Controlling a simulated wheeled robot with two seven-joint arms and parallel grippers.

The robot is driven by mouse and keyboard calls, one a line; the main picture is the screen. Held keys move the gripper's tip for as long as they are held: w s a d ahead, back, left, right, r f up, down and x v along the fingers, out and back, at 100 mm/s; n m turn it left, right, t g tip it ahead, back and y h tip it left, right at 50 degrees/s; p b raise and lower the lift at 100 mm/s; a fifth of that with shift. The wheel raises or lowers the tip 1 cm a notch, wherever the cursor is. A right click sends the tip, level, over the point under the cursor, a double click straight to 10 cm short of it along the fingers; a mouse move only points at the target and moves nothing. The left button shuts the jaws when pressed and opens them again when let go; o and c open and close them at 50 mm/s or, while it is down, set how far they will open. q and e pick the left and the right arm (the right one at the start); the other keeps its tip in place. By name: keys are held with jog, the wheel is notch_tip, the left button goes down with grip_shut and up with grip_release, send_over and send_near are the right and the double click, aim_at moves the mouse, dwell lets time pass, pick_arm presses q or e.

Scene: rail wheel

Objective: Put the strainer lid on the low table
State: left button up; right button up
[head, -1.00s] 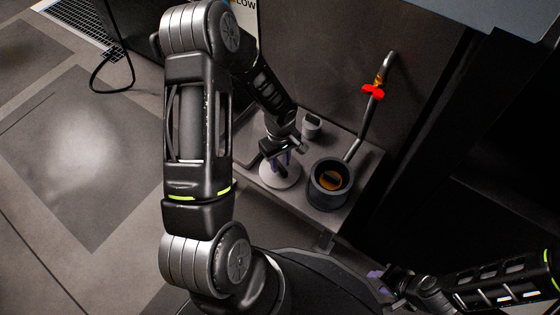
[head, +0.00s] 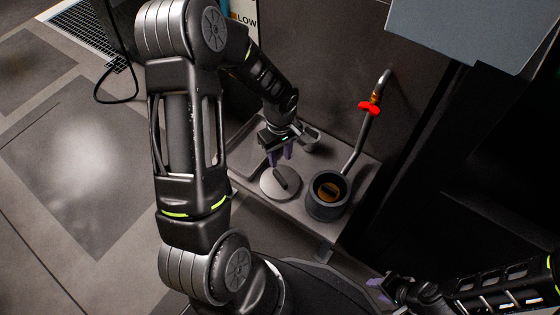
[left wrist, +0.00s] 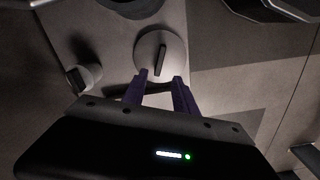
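The strainer lid (head: 272,186), a round light-grey disc with a dark bar handle, lies flat on the low grey table (head: 364,174) in the head view. It also shows in the left wrist view (left wrist: 172,64), just beyond the fingertips. My left gripper (head: 280,157) is over the lid's far side, its purple fingers apart and empty; in the left wrist view the fingers (left wrist: 161,78) are spread with nothing between them. My right gripper (head: 378,290) is at the lower right, away from the table, its purple fingers apart and empty.
A dark round pot (head: 326,207) with an orange-brown inside stands right of the lid. A pipe with a red valve handle (head: 368,108) rises at the back. A shallow tray (head: 246,150) is at the table's left.

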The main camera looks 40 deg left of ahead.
pick_arm(q)
notch_tip(320, 180, up, 2)
